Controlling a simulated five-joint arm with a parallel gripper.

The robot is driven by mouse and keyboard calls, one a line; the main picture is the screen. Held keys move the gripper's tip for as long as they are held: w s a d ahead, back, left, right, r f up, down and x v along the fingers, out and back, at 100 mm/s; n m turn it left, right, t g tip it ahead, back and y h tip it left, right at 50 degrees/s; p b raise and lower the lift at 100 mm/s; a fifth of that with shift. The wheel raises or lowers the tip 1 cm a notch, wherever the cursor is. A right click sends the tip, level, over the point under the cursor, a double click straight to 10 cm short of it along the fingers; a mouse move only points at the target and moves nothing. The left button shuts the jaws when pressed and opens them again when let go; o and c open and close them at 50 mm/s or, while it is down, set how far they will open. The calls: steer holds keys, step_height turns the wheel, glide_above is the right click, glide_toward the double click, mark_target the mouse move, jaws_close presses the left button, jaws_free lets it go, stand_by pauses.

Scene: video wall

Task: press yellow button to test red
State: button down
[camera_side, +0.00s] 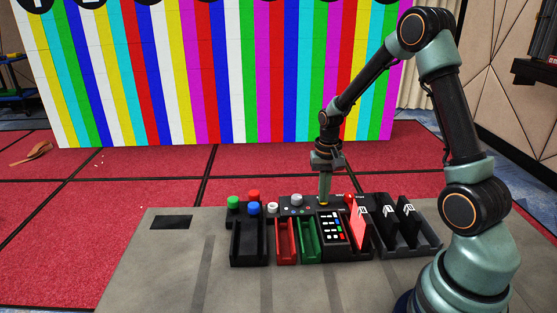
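My gripper (324,196) points straight down over the back of the control panel, just behind the keypad block (333,228). Its fingers look close together, and nothing is clearly seen between them. A small yellow spot (323,205) shows right under the fingertips; the fingers hide most of it, and I cannot tell whether they touch it. A red card (359,232) stands upright in a slot to the right of the keypad. The video wall (225,75) behind shows vertical stripes of several colours, red among them.
Green (233,202), red (254,196) and blue (253,208) buttons sit at the panel's left. A grey knob (297,200) is left of my gripper. Black cards (388,214) stand in slots at the right.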

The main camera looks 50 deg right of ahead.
step_height(320, 180, up, 13)
steer(key=shift+w+a, duration=0.15)
steer(key=shift+w, duration=0.1)
steer(key=shift+r, duration=0.1)
stand_by(0.5)
steer(key=s+a+r+n+t, duration=0.2)
steer(key=s+a+r+n, duration=0.1)
steer(key=a, duration=0.4)
steer(key=s+a+r+n+t, duration=0.3)
steer(key=s+a+n, duration=0.3)
steer(key=a, duration=0.2)
steer(key=shift+a+r+t, duration=0.15)
steer(key=shift+r+t, duration=0.1)
steer(key=shift+t, duration=0.05)
steer(key=c, duration=1.5)
jaws_free()
steer(key=shift+c, duration=0.2)
